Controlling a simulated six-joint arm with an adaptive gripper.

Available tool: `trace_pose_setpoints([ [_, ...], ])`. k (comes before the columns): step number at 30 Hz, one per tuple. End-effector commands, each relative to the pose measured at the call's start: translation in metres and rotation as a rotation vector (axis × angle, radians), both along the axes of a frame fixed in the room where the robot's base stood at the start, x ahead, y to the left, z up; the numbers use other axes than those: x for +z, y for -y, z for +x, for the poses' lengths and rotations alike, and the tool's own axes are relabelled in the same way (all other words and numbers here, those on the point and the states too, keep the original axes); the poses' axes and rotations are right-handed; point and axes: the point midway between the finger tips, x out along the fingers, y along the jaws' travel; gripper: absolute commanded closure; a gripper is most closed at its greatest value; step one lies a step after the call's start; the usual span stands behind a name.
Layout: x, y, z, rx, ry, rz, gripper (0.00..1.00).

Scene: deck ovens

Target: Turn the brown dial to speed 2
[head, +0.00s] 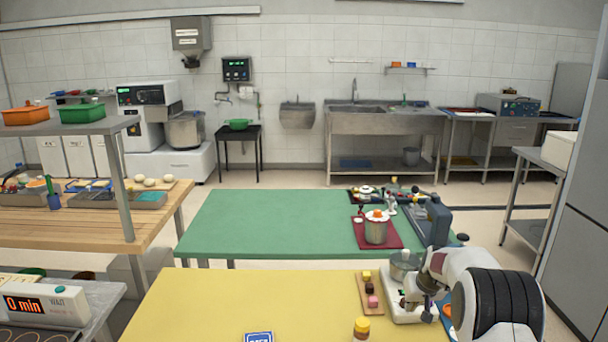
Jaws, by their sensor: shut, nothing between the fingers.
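A narrow wooden board (365,307) on the yellow table carries a yellow piece, a dark brown piece (369,289) and a pink piece in a row. I cannot tell whether the brown piece is a dial, and no speed marks can be read. Right of the board stands a white appliance (396,308) with a metal bowl (402,266) at its far end. My gripper (427,311) is shut and empty, pointing down over the right side of this appliance. It and my arm hide part of the appliance, including any control there.
A yellow-capped jar (361,327) and a blue sign (259,337) stand near the front of the yellow table (220,305). Behind, the green table (270,220) holds a pot (376,232) on a red tray and a blue-grey machine (438,221). The yellow table's left part is clear.

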Motion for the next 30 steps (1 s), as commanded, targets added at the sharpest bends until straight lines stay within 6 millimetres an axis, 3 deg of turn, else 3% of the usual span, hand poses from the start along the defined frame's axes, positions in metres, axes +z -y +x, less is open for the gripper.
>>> trace_pose_setpoints([
  [30,0.0001,-0.0007,0.0069,0.001,0.000,0.000,1.00],
])
